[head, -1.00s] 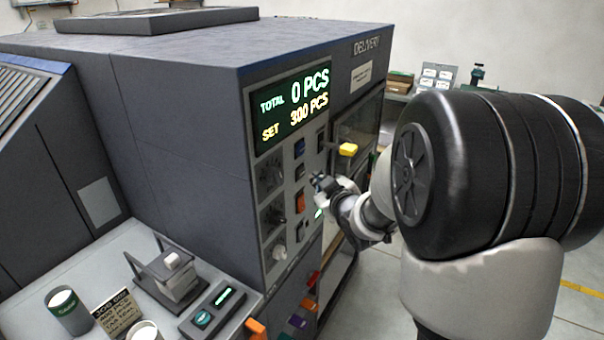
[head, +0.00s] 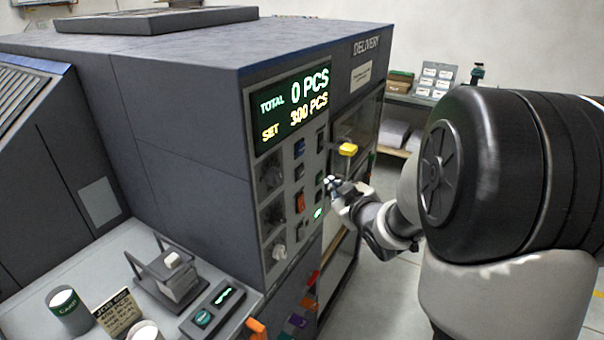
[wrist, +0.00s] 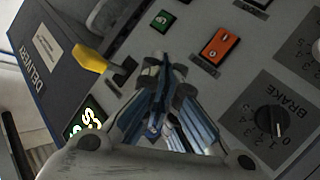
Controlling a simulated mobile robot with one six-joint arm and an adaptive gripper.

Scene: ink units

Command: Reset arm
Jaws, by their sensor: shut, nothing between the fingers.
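My gripper (head: 334,184) is shut and empty. In the head view it hangs in front of the control panel (head: 283,233) of the grey machine, near its right edge. No contact with the panel can be made out. In the wrist view my gripper (wrist: 165,62) points at the panel, with a green button (wrist: 162,20) and an orange rocker switch (wrist: 221,45) beyond its tips. A yellow lever (wrist: 90,58) is at the left and a knob marked BRAKE (wrist: 270,121) at the right.
The display (head: 291,107) reads TOTAL 0 PCS, SET 300 PCS. The yellow lever (head: 348,149) sticks out close to my gripper. A side table (head: 80,283) at the lower left holds cups, a sign and a small device (head: 211,305). Open floor lies at the right.

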